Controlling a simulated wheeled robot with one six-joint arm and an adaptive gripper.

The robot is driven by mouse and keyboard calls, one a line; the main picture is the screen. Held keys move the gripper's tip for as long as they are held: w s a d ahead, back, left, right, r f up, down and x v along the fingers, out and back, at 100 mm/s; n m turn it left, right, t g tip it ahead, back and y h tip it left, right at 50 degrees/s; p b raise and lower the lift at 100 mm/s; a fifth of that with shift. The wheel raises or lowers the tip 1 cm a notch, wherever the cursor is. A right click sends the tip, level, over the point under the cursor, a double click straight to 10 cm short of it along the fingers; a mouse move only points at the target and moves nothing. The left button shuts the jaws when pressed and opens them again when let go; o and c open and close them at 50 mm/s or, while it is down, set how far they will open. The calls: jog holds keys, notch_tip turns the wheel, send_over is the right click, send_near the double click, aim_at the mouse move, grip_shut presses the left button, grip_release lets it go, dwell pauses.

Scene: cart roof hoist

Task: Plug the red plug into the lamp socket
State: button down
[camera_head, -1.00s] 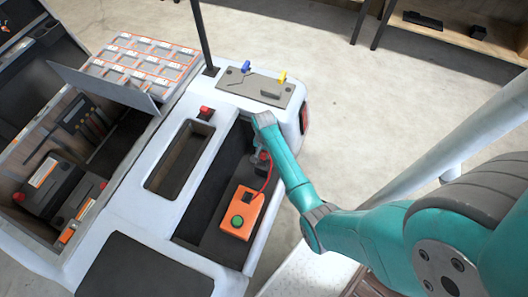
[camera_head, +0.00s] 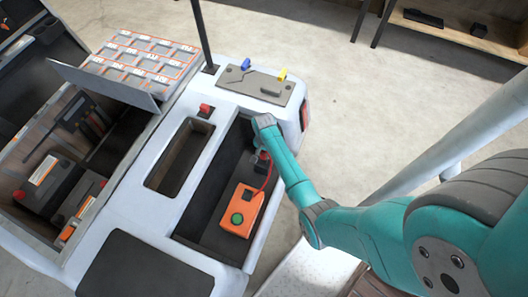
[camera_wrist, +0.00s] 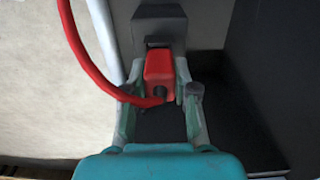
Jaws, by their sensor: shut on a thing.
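The red plug (camera_wrist: 158,72) sits between the two fingers of my gripper (camera_wrist: 160,95) in the wrist view, and the gripper is shut on it. A red cable (camera_wrist: 82,52) curves round from the left to the plug's near end. In the head view my gripper is small and partly hidden by my arm, inside the cart's right recess.
An orange box (camera_head: 242,196) with a green button lies in the recess (camera_head: 205,228), joined to the red cable. A grey panel (camera_head: 238,85) with blue and yellow levers is behind. A red button (camera_head: 205,109) and an empty slot (camera_head: 176,165) are to the left.

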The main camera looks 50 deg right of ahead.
jog(key=shift+f, duration=0.2)
jog(key=c, duration=0.8)
grip_release()
jog(key=shift+r, duration=0.1)
notch_tip(320, 180, up, 12)
jog(key=shift+f, duration=0.1)
